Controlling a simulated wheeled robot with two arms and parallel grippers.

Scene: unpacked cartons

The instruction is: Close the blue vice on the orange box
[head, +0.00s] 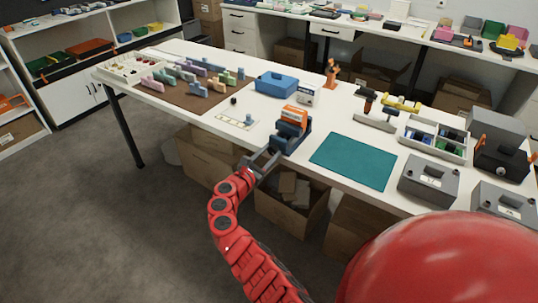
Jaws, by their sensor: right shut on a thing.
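The blue vice (290,138) stands at the front edge of the white table. The orange box (294,113) sits upright in it, between its jaws; whether the jaws touch the box is too small to tell. My right gripper (268,157) is at the vice's front end, just off the table edge. It is shut on what looks like the vice's handle, which the fingers mostly hide. My left gripper is not in view.
A green mat (353,161) lies right of the vice. Grey boxes (428,181) stand at the right. Open cartons (292,204) sit under the table.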

